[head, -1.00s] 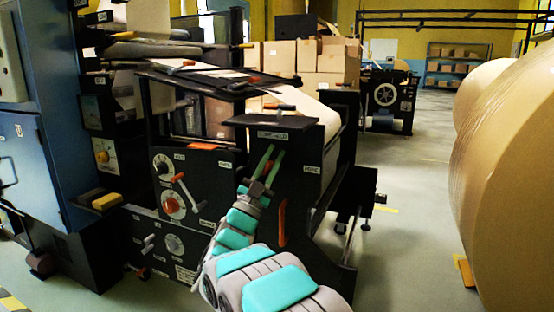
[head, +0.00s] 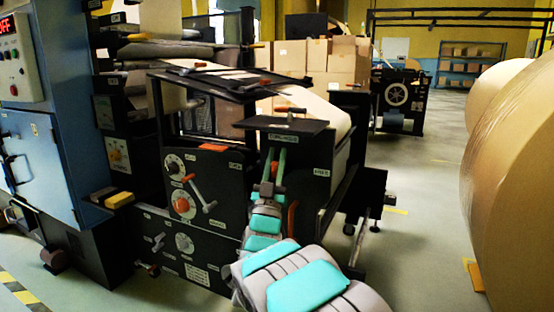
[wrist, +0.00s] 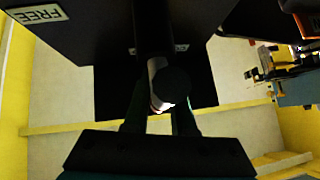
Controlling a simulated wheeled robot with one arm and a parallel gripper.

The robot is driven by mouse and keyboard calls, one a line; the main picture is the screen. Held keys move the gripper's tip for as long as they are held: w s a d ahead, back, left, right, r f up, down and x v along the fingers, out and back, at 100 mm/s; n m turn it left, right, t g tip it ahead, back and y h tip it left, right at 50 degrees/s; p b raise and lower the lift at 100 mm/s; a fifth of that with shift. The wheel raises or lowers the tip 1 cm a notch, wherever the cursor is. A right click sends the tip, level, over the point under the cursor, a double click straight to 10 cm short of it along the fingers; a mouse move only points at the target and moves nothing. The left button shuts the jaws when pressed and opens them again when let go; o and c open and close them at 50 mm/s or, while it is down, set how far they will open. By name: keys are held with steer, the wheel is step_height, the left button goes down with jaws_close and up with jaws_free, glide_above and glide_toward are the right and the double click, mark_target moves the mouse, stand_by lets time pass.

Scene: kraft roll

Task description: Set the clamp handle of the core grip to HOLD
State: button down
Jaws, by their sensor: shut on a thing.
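My gripper (head: 276,160) is at the front of the black upright housing (head: 309,153) at the right end of the near machine. In the wrist view my gripper (wrist: 160,108) is shut around a dark, round-ended handle (wrist: 171,84), which I take to be the clamp handle. A pale piece shows beside its round end. Another label edge (wrist: 165,49) is mostly hidden behind the handle, unreadable. In the head view my fingers largely hide the handle.
An orange handle (head: 293,217) is on the housing just right of my arm. A red-tipped lever (head: 199,193) and dials are on the panel to the left. A large brown roll (head: 515,180) stands at right, with open floor (head: 425,240) between.

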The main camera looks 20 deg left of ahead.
mark_target(274, 174)
steer(key=c, duration=0.8)
jaws_free()
steer(key=shift+o, duration=0.2)
steer(key=v, duration=0.7)
steer(key=shift+s+f+b, duration=0.25)
steer(key=shift+f+b, duration=0.05)
steer(key=shift+b, duration=0.05)
steer(key=shift+s, duration=0.1)
